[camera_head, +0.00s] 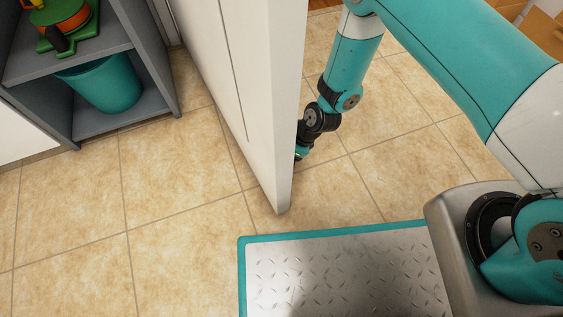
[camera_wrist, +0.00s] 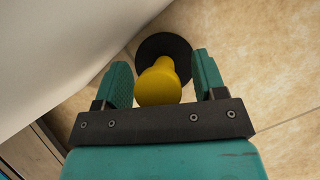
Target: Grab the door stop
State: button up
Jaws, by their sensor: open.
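The door stop shows in the wrist view as a yellow knob (camera_wrist: 160,82) on a dark round base (camera_wrist: 177,47) on the tiled floor. My gripper (camera_wrist: 163,72) is open, with one teal finger on each side of the yellow knob. I cannot tell whether either finger touches it. In the head view, my arm reaches down behind the white door (camera_head: 270,90). The door hides most of my gripper and all of the door stop there.
The white door's face rises close to the left finger in the wrist view. A grey shelf (camera_head: 160,75) with a teal bucket (camera_head: 108,84) stands at the left in the head view.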

grip_shut()
jog(key=shift+r, duration=0.1)
dwell(0.5)
